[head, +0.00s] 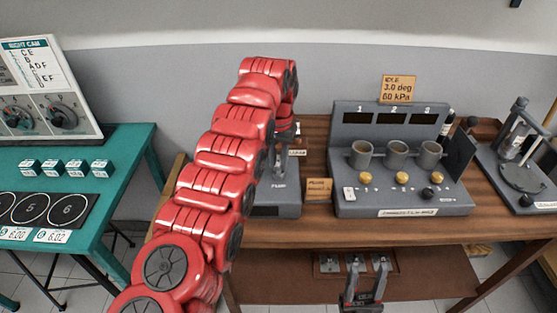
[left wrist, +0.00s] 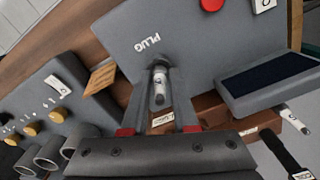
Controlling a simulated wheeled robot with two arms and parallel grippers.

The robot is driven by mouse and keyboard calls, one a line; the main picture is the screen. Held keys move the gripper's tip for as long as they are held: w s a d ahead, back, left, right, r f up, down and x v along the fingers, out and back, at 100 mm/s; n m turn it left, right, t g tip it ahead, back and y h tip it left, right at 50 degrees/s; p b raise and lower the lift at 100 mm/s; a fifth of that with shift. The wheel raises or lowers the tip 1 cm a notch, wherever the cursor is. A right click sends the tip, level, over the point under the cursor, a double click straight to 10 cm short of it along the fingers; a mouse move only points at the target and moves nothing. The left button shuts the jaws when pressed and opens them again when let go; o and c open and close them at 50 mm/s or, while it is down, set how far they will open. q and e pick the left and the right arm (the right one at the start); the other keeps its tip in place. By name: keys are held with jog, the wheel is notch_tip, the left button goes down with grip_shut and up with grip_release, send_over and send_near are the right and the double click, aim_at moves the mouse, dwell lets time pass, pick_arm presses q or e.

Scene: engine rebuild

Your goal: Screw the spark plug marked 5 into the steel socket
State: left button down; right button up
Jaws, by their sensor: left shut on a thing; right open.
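My left gripper (left wrist: 159,72) is shut on a white spark plug (left wrist: 159,88) with a dark mark that is too small to read. It holds the plug at the grey station (left wrist: 205,50) lettered PLUG; the plug's far end is at a dark round part there. I cannot tell the steel socket apart or how deep the plug sits. In the head view the grey station (head: 277,208) is partly behind my red left arm, and the left gripper is mostly hidden. My right gripper (head: 365,272) is open and empty, low in front of the table.
A grey unit with three cups (head: 396,200) stands right of the station on the wooden table (head: 318,221). Other white plugs (left wrist: 292,117) lie at the right of the left wrist view. A teal table (head: 120,165) stands at the left.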

pick_arm(q)
jog(key=shift+r+m, duration=0.1)
jog(key=shift+m, duration=0.9)
jog(key=m+p, duration=0.1)
jog(key=m, duration=0.1)
jog(key=shift+m, duration=0.4)
jog(key=m+p, duration=0.2)
jog(key=m, duration=0.1)
jog(key=shift+m+p, duration=0.45)
jog(key=shift+m, duration=0.35)
jog(key=shift+m+p, duration=0.55)
jog(key=shift+m, duration=0.55)
jog(key=m, duration=0.3)
jog(key=shift+m, duration=0.3)
jog(key=m, duration=0.4)
jog(key=shift+p, duration=0.35)
